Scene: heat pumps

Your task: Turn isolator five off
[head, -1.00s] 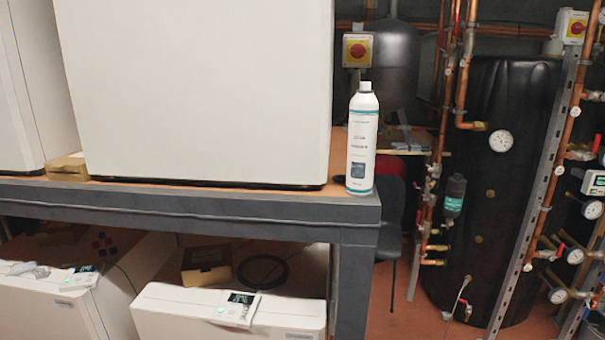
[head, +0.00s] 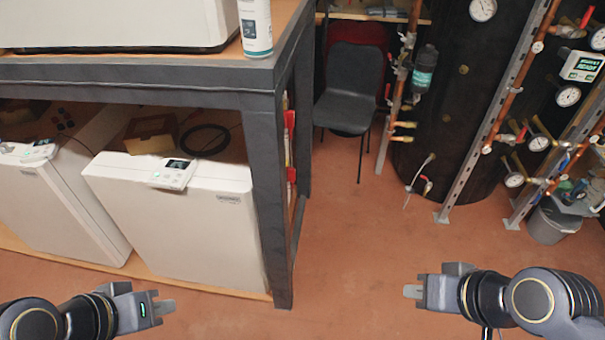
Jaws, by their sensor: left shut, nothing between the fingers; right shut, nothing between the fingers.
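No isolator switch shows in the head view now, so I cannot tell which one is number five. My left gripper (head: 160,308) is at the lower left, in front of the white units on the low shelf, shut and empty. My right gripper (head: 412,291) is at the lower right, over bare floor, also shut and empty. Neither gripper touches anything.
A grey bench frame (head: 262,120) holds white units (head: 185,215) on its lower shelf and a white bottle (head: 256,30) on top. A dark chair (head: 350,85), a black tank (head: 455,100), pipework and a bucket (head: 552,222) stand behind. The red floor (head: 350,240) is clear.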

